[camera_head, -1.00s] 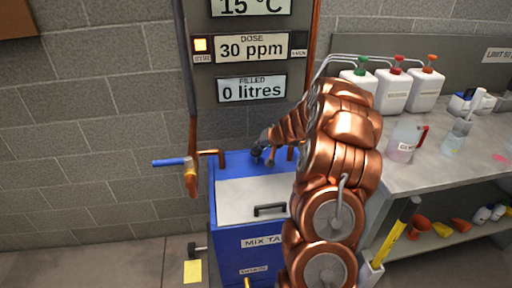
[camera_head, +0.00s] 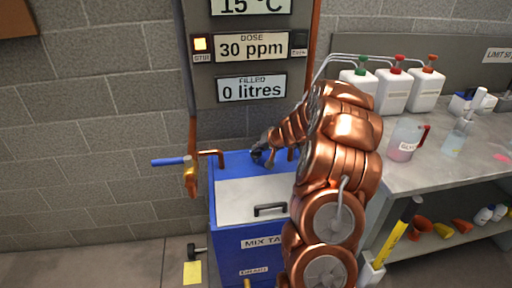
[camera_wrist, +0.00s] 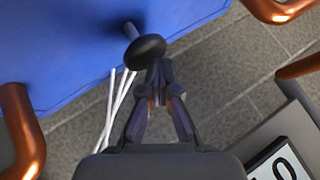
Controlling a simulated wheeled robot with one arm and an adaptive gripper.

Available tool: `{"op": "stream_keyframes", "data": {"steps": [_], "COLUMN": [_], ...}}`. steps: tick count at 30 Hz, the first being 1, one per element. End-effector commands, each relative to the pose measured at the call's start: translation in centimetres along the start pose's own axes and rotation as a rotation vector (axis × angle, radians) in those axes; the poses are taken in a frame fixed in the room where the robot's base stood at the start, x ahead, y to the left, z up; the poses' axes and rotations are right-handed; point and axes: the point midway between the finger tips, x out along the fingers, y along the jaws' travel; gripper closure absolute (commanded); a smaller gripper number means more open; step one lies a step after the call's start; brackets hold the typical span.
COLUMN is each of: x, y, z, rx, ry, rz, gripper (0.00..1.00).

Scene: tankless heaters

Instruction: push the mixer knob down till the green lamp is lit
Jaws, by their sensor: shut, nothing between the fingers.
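The mixer knob (camera_wrist: 146,48) is a dark round head on a thin pale stem over the blue mix tank (camera_wrist: 60,60), in the wrist view. My gripper (camera_wrist: 160,70) is shut and empty, its fingertips right at the knob's near edge; I cannot tell if they touch it. In the head view my gripper (camera_head: 262,152) is small and dark at the back of the tank's blue top (camera_head: 232,162), and the knob cannot be told apart there. The right lamp (camera_head: 299,40) is dark; no green light shows.
Copper pipes (camera_wrist: 22,130) flank the tank top. A blue-handled valve (camera_head: 170,161) sticks out at the left. The tank's grey lid has a black handle (camera_head: 270,210). A bench (camera_head: 440,165) with bottles and a jug stands at the right.

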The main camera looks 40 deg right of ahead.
Motion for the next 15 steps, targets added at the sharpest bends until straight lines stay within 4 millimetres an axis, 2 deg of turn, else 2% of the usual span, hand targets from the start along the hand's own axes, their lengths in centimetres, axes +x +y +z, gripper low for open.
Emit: {"op": "stream_keyframes", "data": {"steps": [15], "x": [0.46], "y": [0.32], "z": [0.40], "rx": [0.000], "ry": [-0.002], "rz": [0.000], "gripper": [1.00]}}
